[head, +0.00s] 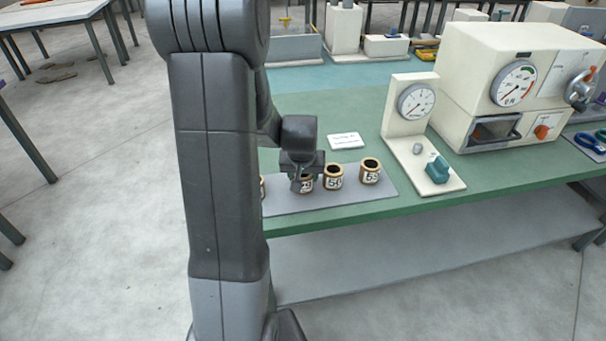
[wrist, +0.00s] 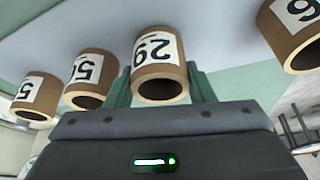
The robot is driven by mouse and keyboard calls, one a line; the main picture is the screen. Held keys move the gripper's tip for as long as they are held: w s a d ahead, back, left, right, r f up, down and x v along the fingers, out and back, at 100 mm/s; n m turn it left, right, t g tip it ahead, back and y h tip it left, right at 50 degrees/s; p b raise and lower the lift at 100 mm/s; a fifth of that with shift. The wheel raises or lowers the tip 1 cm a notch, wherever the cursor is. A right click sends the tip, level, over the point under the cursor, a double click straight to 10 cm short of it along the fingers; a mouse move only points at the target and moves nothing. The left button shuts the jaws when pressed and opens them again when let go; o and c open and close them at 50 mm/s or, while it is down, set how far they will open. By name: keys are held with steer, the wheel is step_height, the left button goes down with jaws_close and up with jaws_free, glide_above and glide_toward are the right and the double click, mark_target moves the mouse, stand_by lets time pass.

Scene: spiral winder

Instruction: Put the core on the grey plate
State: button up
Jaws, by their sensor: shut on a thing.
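My gripper (head: 303,186) is shut on the brown cardboard core labelled 29 (head: 308,184), over the left part of a grey plate (head: 345,198) on the green table. In the wrist view this core (wrist: 158,70) sits between the green fingers, its open end towards the camera. I cannot tell whether it touches the plate. Two similar numbered cores, a middle one (head: 333,178) and a right one (head: 370,172), stand on the plate to its right. Another core (head: 262,188) is mostly hidden behind my arm. The wrist view shows it at the right edge (wrist: 292,30).
A white card (head: 346,140) lies behind the plate. A cream gauge stand (head: 410,115) with a teal block (head: 438,170) is to the right, and a large cream machine with a dial (head: 480,75) beyond it. The table's front edge is close to the plate.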

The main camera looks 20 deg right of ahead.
steer(key=shift+f, duration=0.2)
steer(key=o, duration=0.9)
steer(key=shift+o, duration=0.2)
steer(key=shift+r, duration=0.1)
steer(key=shift+r, duration=0.35)
steer(key=v, duration=1.1)
steer(key=shift+s+r, duration=0.2)
steer(key=shift+s, duration=0.05)
